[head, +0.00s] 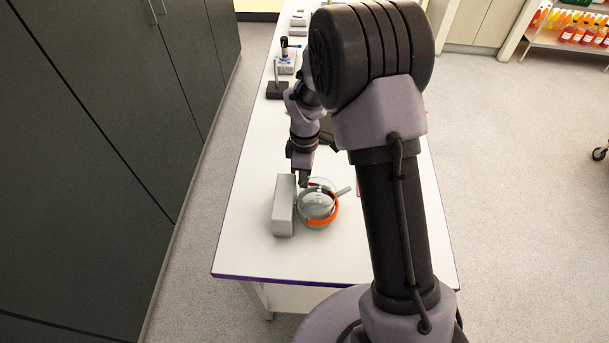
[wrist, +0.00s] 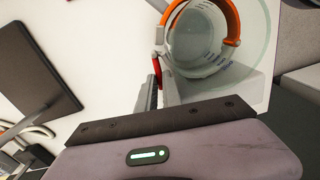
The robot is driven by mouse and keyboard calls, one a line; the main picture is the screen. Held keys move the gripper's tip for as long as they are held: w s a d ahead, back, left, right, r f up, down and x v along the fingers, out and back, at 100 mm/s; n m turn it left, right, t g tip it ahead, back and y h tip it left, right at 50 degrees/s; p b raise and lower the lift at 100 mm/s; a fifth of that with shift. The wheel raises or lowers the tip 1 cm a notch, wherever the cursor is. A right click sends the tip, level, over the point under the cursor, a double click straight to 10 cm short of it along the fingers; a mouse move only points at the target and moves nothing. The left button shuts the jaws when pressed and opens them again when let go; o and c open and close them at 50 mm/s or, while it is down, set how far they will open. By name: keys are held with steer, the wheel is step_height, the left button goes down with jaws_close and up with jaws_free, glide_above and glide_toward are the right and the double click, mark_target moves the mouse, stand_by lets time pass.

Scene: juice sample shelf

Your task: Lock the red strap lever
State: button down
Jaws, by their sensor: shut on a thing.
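The red strap lever (wrist: 156,68) shows in the wrist view as a small red piece beside a clear round vessel (wrist: 196,42) with an orange band (wrist: 232,22). My gripper (wrist: 152,92) is shut at the lever, its dark ridged finger touching or nearly touching the lever's lower end. Most of the lever's grip area is hidden by the finger. In the head view the vessel (head: 316,204) sits on the bench against a grey block (head: 283,208), with the orange band (head: 322,222) around it. My gripper (head: 304,181) reaches down at its far left side.
The white bench (head: 248,245) has a purple edge and is clear in front of the vessel. A black stand (head: 277,90) and grey devices (head: 297,24) stand farther back. Dark cabinets (head: 90,110) line the left. A shelf of bottles (head: 573,34) is at the far right.

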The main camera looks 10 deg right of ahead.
steer(key=c, duration=1.5)
jaws_free()
steer(key=shift+w, duration=0.1)
steer(key=shift+f, duration=0.1)
